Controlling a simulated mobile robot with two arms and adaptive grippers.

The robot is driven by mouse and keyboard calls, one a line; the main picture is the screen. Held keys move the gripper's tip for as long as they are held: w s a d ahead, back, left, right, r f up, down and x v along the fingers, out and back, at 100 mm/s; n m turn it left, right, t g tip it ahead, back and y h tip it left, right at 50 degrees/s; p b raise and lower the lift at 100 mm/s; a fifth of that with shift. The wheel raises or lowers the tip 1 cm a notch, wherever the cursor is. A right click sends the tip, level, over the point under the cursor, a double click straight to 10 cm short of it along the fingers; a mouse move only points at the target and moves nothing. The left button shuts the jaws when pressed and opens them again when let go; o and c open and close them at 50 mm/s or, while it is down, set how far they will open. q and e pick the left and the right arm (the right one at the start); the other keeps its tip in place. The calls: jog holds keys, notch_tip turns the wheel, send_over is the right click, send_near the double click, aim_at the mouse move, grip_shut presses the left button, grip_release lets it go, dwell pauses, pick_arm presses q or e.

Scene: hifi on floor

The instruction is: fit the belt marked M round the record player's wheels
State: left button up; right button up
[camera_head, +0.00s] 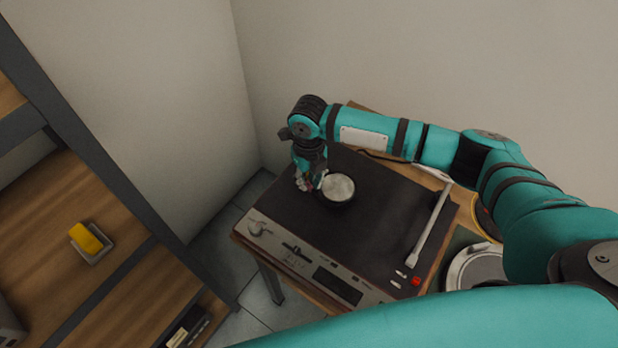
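The record player (385,215) is a dark, flat-topped deck with a front panel of knobs, buttons and a small display. A light round wheel (338,187) with a dark rim stands at the left of its top. My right gripper (309,186) points down over the deck's left part, right beside this wheel. Its fingers are small and partly hidden, so I cannot tell whether they are open or shut, or hold anything. I cannot make out a belt marked M or a second wheel. My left gripper is out of view.
A pale tonearm (432,225) lies along the deck's right side. A round silver item (475,267) and a yellowish curved edge (486,217) lie right of the deck, partly hidden by my arm. A shelf (90,215) at left holds a yellow block (86,238). Walls stand close behind.

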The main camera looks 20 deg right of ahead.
jog(key=shift+o, duration=1.3)
jog(key=shift+d+f, duration=0.1)
jog(key=shift+d, duration=0.1)
jog(key=shift+r, duration=0.25)
notch_tip(320, 180, up, 18)
jog(key=p, duration=0.7)
jog(key=shift+f, duration=0.15)
jog(key=shift+s, duration=0.1)
